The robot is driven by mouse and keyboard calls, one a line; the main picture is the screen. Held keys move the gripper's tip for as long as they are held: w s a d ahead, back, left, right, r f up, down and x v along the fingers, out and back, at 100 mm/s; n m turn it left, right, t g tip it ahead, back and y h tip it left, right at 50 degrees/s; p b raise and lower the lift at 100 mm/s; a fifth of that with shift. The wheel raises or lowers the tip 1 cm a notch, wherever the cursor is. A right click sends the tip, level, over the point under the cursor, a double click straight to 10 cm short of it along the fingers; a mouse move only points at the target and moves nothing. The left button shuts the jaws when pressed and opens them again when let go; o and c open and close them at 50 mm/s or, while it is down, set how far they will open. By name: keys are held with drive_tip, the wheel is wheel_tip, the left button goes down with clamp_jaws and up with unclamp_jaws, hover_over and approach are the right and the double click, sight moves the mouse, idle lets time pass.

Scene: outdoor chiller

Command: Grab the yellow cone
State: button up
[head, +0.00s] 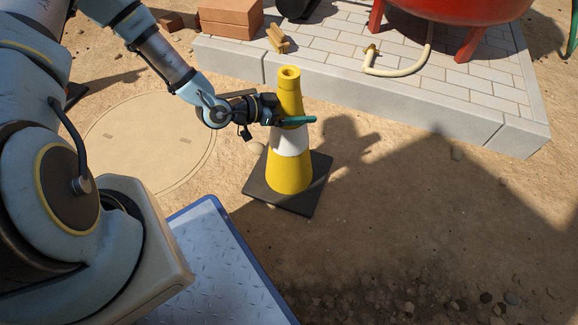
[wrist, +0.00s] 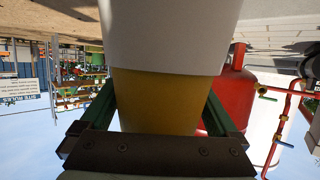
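The yellow cone (head: 290,177) with a white band stands upright on its black square base (head: 312,196) on the sandy ground. My gripper (head: 298,119) reaches it from the left at its upper part, just above the white band. One green finger crosses the near side of the cone; the other is hidden behind it. In the wrist view the cone (wrist: 163,98) fills the middle, white band at top and yellow below. The fingers of my gripper (wrist: 160,100) are spread wide, one on each side of it. Contact at the fingertips is hard to make out.
A paved slab (head: 395,85) lies behind the cone, bearing a red tank (head: 460,8), a pale hose (head: 400,70) and bricks (head: 230,17). A round ground cover (head: 140,140) is at left. Open sand lies to the right.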

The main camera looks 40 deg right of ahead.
clamp_jaws()
drive_tip(key=shift+r, duration=0.15)
idle(0.4)
